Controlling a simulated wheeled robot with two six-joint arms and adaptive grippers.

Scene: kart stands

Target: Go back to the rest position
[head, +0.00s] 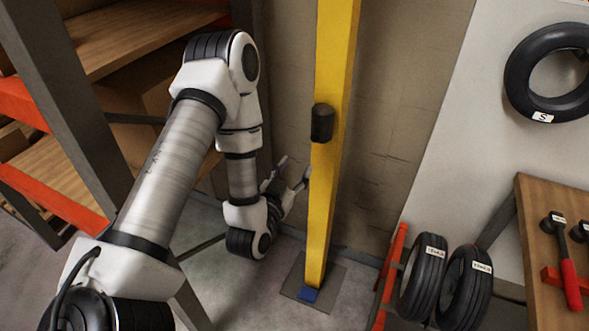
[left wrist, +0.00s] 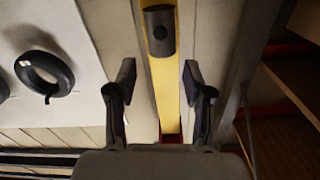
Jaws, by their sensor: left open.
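My left arm comes in from the left in the head view. My left gripper (head: 291,177) is open and empty, just left of a yellow post (head: 333,110) and apart from the black knob on it (head: 322,123). In the left wrist view the two fingers of the left gripper (left wrist: 158,85) are spread, with the yellow post (left wrist: 166,92) running up between and beyond them. The black knob (left wrist: 159,32) sits ahead of the fingertips there. My right gripper is not in view.
A shelf rack with wooden boards (head: 130,38) and orange beams stands at the left. At the right are labelled tires on a red rack (head: 423,278), a hung black tire (head: 553,75) and a wooden bench with hammers (head: 569,265). The post stands on a floor plate (head: 327,288).

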